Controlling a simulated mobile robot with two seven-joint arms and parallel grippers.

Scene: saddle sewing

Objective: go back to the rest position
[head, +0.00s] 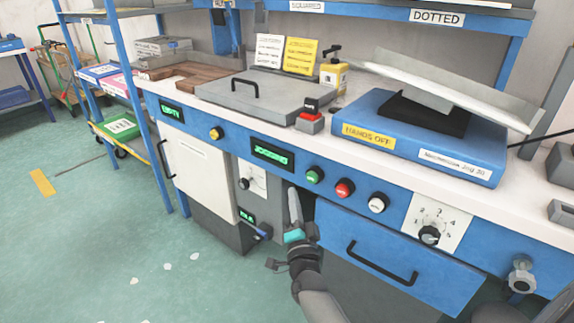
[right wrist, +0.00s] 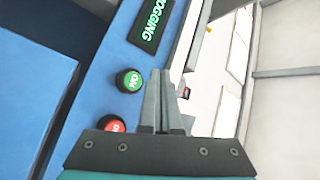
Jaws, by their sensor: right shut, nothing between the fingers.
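My right gripper (head: 293,191) is in front of the blue bench front in the head view, its fingers pointing up. It is left of the green button (head: 314,176) and below the green-lit display (head: 272,156), which reads JOGGING. In the right wrist view its two grey fingers (right wrist: 161,75) are pressed together with nothing between them. The green ON button (right wrist: 130,80) and the display (right wrist: 158,20) show there beside the fingers. I cannot tell whether the fingers touch the panel. My left gripper is not in view.
A blue drawer front (head: 388,258) with a black handle is right of the gripper. A red button (head: 345,188), white button (head: 378,203) and dial plate (head: 436,222) line the panel. A blue machine (head: 374,124) stands on the bench. Floor (head: 110,240) at left is mostly clear.

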